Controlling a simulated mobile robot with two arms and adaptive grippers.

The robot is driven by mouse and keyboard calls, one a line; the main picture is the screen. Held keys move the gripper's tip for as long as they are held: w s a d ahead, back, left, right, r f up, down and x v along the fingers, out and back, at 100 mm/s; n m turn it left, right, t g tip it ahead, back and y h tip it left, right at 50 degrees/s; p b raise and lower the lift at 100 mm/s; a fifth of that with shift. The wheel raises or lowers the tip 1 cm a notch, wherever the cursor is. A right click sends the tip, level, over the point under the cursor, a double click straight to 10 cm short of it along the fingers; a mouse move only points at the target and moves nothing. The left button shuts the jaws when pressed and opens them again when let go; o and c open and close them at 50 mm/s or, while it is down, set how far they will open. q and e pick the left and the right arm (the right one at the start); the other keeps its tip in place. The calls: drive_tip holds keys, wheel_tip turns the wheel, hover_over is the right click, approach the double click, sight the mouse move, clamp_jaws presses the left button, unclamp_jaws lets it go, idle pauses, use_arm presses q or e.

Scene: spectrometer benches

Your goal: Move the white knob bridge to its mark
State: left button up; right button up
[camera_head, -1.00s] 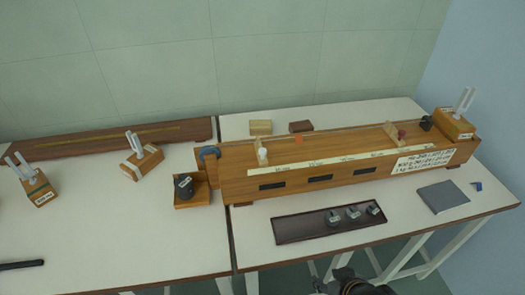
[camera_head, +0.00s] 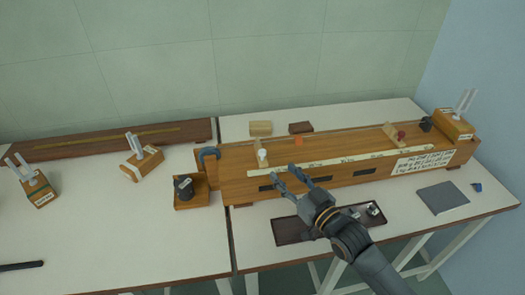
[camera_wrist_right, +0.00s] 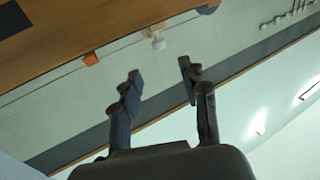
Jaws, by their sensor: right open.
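The white knob bridge (camera_head: 259,144) stands near the left end of the long wooden box (camera_head: 235,190), a small wooden block with a white knob facing front. The white knob also shows in the right wrist view (camera_wrist_right: 157,41). My right gripper (camera_head: 285,174) is open and empty, in front of the box, to the right of and nearer than the white knob. It touches neither bridge. My left gripper is out of view.
A dark tray (camera_head: 287,230) with weights lies under my right arm. Tuning forks on wooden blocks stand at the box's right end (camera_head: 455,124) and on the left table (camera_head: 143,158).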

sight(265, 154)
drive_tip(key=x, duration=1.1)
drive_tip(key=shift+w+a, duration=0.15)
clamp_jaws()
